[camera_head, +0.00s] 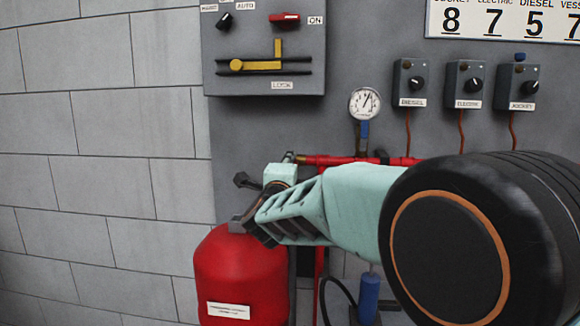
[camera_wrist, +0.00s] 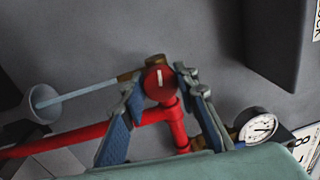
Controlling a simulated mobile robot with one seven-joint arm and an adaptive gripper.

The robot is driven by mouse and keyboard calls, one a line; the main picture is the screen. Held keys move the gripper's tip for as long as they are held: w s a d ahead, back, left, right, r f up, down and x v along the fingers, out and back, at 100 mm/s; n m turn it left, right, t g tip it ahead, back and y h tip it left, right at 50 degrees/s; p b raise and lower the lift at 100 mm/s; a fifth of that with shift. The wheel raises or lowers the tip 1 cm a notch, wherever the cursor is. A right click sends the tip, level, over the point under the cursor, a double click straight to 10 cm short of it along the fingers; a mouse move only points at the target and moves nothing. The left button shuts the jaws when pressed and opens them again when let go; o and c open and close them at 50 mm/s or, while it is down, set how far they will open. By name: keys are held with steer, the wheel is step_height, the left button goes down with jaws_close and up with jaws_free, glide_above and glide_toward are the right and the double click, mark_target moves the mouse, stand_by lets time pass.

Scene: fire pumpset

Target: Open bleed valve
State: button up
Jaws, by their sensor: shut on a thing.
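The bleed valve shows in the wrist view as a round red knob (camera_wrist: 160,84) with a white mark, at the end of red pipework. My gripper (camera_wrist: 159,86) has one finger on each side of the knob and is shut on it. The white mark stands close to upright in the picture. In the head view my gripper (camera_head: 266,208) reaches left in front of the wall, above the red tank (camera_head: 240,268). There my arm and gripper hide the knob.
A pressure gauge (camera_head: 365,104) stands above the red pipe (camera_head: 335,160); it also shows near the right finger in the wrist view (camera_wrist: 257,126). A pale rod (camera_wrist: 90,91) runs to a grey cup (camera_wrist: 41,103). A control box (camera_head: 264,50) and small switch boxes (camera_head: 466,84) hang above.

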steer(key=n+p, duration=0.1)
steer(key=n, duration=0.3)
steer(key=shift+r+y, duration=0.1)
steer(key=shift+y, duration=0.2)
steer(key=n+p, duration=0.1)
steer(key=n, duration=0.2)
steer(key=shift+n, duration=0.4)
steer(key=n+p, duration=0.2)
steer(key=n, duration=0.2)
steer(key=shift+n+y+p, duration=0.3)
steer(key=shift+y, duration=0.1)
steer(key=shift+n+p, duration=0.6)
steer(key=shift+n, duration=0.9)
steer(key=o, duration=1.2)
steer(key=shift+c, duration=0.2)
